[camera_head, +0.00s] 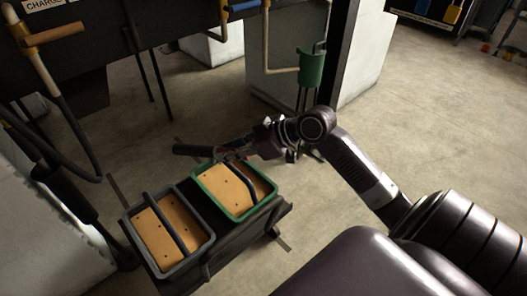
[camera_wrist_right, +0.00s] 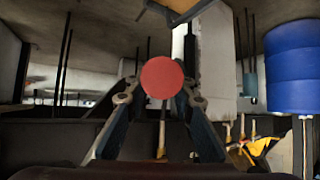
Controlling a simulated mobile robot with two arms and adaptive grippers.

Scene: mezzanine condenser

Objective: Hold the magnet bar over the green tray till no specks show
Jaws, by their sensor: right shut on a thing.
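The green tray (camera_head: 207,193) stands on a dark stand at lower middle in the head view. It holds an orange-tan layer (camera_head: 222,186) with a few small dark specks, and a dark curved strip crosses it. My right gripper (camera_head: 252,147) is just beyond the tray's far rim in the picture, shut on the magnet bar. The bar's dark length (camera_head: 192,150) points left, near the tray's far left corner; its height above the tray is unclear. In the right wrist view a round red end (camera_wrist_right: 162,77) shows between the fingers. My left gripper is out of view.
A grey tray (camera_head: 129,226) with a similar speckled orange layer stands left of the green one. A green holder (camera_head: 311,68) is on a post behind. A hose and pipes (camera_head: 75,125) are at left. Open floor (camera_head: 320,220) lies right of the stand.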

